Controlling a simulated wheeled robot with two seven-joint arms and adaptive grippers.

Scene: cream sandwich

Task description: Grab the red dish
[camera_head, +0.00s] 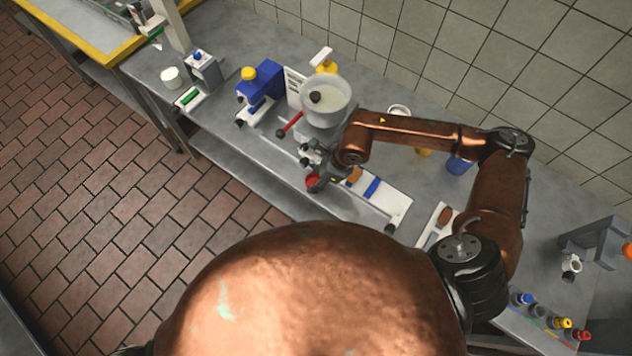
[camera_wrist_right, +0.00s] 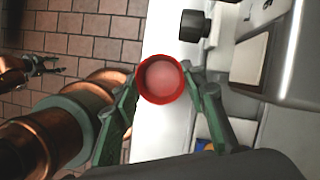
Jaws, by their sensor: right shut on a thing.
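The red dish (camera_head: 313,181) is a small round cup at the front edge of the counter in the head view. In the right wrist view the red dish (camera_wrist_right: 161,80) shows its open top between the green fingers. My right gripper (camera_head: 316,174) is shut on it, with one finger on each side. I cannot tell whether the dish touches the counter. My left gripper (camera_wrist_right: 45,65) shows small at the left of the right wrist view, away from the dish. Its jaw state is unclear.
A grey machine with a white bowl (camera_head: 326,98) and a red-handled lever (camera_head: 289,125) stands just behind my right gripper. A white board (camera_head: 390,198) with a blue item lies to its right. A blue device (camera_head: 262,82) stands further left. Open brick floor (camera_head: 130,180) lies in front.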

